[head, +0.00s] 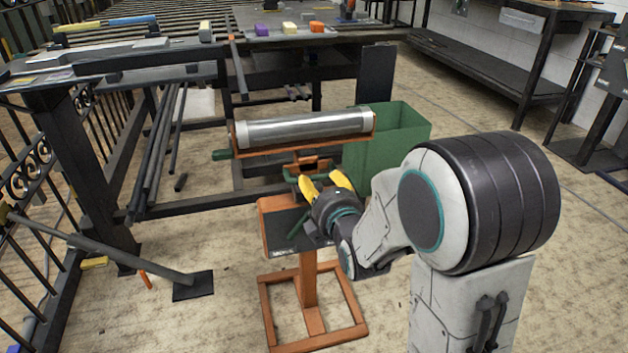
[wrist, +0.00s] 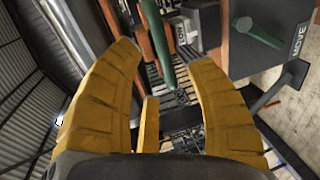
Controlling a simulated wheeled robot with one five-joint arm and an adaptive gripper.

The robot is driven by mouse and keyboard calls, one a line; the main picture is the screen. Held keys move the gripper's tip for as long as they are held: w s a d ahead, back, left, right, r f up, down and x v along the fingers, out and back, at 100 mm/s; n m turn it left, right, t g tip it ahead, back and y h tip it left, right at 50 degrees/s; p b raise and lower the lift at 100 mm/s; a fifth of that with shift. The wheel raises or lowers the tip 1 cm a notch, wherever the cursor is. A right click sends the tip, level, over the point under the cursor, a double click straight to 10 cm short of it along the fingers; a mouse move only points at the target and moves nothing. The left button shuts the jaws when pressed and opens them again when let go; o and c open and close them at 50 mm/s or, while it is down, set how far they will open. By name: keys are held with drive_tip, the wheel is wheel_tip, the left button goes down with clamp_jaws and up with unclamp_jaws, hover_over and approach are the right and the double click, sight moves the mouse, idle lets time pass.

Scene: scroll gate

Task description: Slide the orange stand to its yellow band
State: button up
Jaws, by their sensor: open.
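The orange stand (head: 308,285) is upright on the floor, with a square base frame and a dark panel on its post. Its cradle at the top carries a grey metal cylinder (head: 300,128). My gripper (head: 326,183) is open, its yellow fingers just below the cradle, near a green bar (head: 290,178). In the wrist view the green bar (wrist: 158,45) appears ahead between the spread fingers of my gripper (wrist: 170,75); I cannot tell whether they touch it. A dark plate marked MOVE (wrist: 297,42) is at the right there. I cannot identify the yellow band for certain.
A green bin (head: 400,140) stands behind the stand to the right. A dark workbench (head: 150,60) with coloured blocks is at the back. A black iron fence (head: 40,190) and a slanted grey bar (head: 110,252) are at left. A small yellow piece (head: 95,263) lies near them.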

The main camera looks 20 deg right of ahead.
sight(314, 177)
drive_tip(key=shift+b+x, duration=0.55)
drive_tip(key=shift+x, duration=2.55)
clamp_jaws()
